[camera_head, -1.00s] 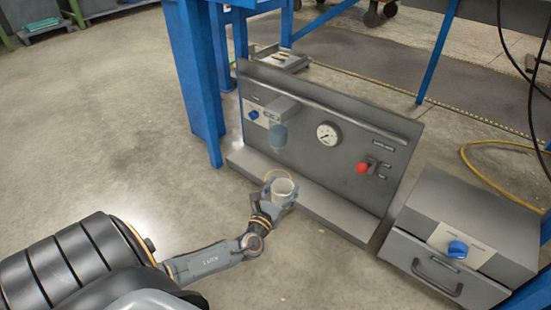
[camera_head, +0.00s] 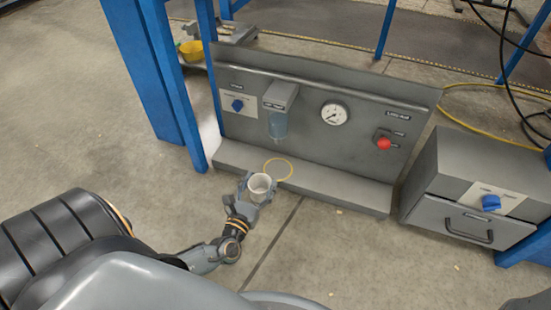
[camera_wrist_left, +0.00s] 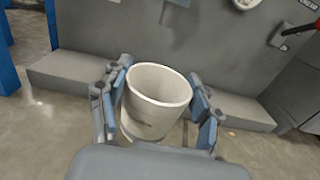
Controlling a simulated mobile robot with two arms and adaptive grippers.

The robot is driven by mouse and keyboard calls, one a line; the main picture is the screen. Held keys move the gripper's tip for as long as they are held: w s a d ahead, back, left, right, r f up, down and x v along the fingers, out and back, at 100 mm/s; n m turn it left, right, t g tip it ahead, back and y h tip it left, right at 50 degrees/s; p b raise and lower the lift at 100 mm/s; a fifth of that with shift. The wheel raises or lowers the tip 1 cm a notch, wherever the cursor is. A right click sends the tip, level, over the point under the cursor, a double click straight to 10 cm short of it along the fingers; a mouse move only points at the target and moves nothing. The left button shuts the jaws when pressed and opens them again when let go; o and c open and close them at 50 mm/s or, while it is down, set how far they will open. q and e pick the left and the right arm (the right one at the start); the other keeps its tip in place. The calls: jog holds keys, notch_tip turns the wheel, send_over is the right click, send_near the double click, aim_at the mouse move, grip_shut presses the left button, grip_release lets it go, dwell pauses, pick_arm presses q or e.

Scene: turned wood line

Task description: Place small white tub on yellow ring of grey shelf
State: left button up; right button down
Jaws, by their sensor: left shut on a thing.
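The small white tub (camera_head: 260,186) is upright and looks empty. My left gripper (camera_head: 257,190) is shut on it, with one finger on each side; the tub also shows in the left wrist view (camera_wrist_left: 157,98) between the fingers of that gripper (camera_wrist_left: 160,106). The grey shelf (camera_head: 325,181) is the low ledge at the foot of a grey panel. The yellow ring (camera_head: 289,170) lies on the shelf, just behind and right of the tub in the head view. In the wrist view the tub hides the ring. The tub is in front of the shelf edge. My right gripper is not in view.
The panel carries a blue knob (camera_head: 237,105), a dispenser with a bluish cup (camera_head: 278,124), a gauge (camera_head: 334,114) and a red button (camera_head: 384,143). A grey drawer box (camera_head: 470,190) stands at right. Blue posts (camera_head: 160,80) stand left of the panel.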

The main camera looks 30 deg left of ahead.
pick_arm(q)
jog(key=w+a+f+b, duration=0.1)
jog(key=w+b, duration=0.1)
jog(key=w, duration=0.3)
jog(key=w+a+f+b, duration=0.1)
jog(key=w+b, duration=0.2)
jog(key=w, duration=0.1)
jog(key=w+a+f+b, duration=0.1)
jog(key=w+b, duration=0.2)
jog(key=w, duration=0.2)
jog(key=shift+w+a+f, duration=0.2)
jog(key=shift+w+f, duration=0.1)
jog(key=shift+f, duration=0.1)
jog(key=shift+r, duration=0.15)
jog(key=o, duration=1.1)
jog(key=shift+o, duration=0.2)
